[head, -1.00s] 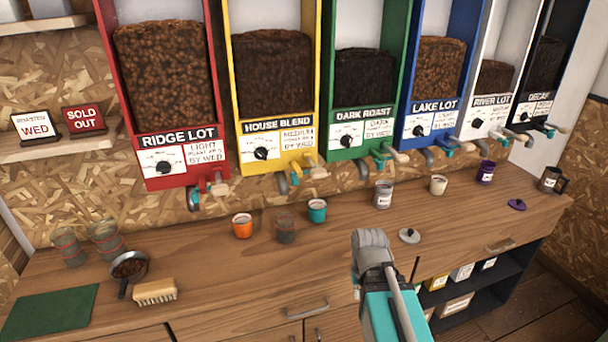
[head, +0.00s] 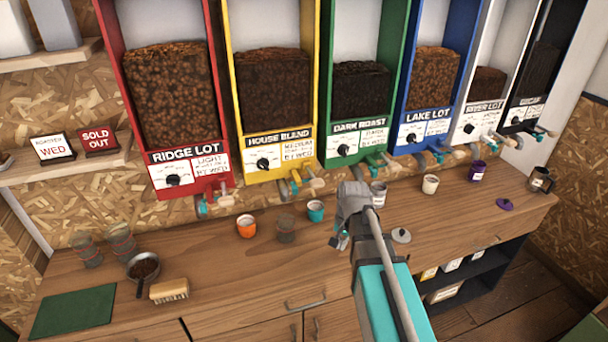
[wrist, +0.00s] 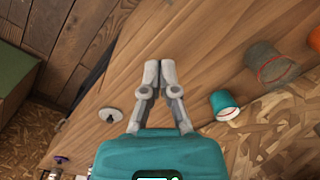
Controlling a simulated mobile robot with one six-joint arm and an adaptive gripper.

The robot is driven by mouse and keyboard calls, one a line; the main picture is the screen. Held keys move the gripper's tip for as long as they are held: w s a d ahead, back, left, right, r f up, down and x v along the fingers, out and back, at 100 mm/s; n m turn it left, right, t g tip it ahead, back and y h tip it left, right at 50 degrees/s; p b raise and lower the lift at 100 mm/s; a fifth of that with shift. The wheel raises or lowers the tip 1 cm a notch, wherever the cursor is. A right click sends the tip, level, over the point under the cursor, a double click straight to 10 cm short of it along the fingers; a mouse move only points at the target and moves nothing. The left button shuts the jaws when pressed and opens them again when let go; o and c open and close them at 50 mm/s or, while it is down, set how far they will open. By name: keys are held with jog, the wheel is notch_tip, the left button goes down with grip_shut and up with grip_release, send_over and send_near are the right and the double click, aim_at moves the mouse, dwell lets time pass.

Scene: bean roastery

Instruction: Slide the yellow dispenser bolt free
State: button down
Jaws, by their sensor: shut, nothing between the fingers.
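The yellow dispenser (head: 258,176), labelled House Blend, hangs on the back wall, second from the left. Its bolt (head: 296,182) is at its lower right, with a teal piece, a pale knob and a grey spout close together. How far the bolt is pushed in is too small to tell. My gripper (head: 340,241) is over the counter, below and to the right of that bolt and apart from it. In the wrist view my gripper (wrist: 160,66) has its fingertips together, with nothing between them. The bolt is not in the wrist view.
A teal cup (head: 316,210), a dark glass (head: 286,228) and an orange cup (head: 246,226) stand on the counter left of my gripper. A grey lid (head: 401,236) lies to its right. The red (head: 190,190) and green (head: 358,163) dispensers flank the yellow one. The front counter is mostly clear.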

jog(key=w+a+r+m+p, duration=0.2)
jog(key=w+r+m+p, duration=0.1)
jog(key=r+p, duration=0.3)
jog(key=w+a+r+m+y+p, duration=0.1)
jog(key=w+a+r+m+p, duration=0.1)
jog(key=w+r+p, duration=0.4)
jog(key=w+a+r+m+p, duration=0.3)
jog(key=w+r+p, duration=0.1)
jog(key=r+p, duration=0.3)
jog(key=shift+w+a+r+m+y, duration=0.15)
jog(key=shift+w+r, duration=0.05)
jog(key=shift+r, duration=0.2)
jog(key=shift+w+a+r+m+y, duration=0.1)
jog(key=shift+w+r+m+y, duration=0.1)
jog(key=shift+r, duration=0.15)
jog(key=shift+w+a+r+m+g, duration=0.25)
jog(key=shift+w+a+m+g, duration=0.1)
jog(key=shift+w, duration=0.1)
jog(key=shift+f, duration=0.1)
jog(key=b+x, duration=0.9)
jog(key=shift+f, duration=0.4)
jog(key=shift+a, duration=0.1)
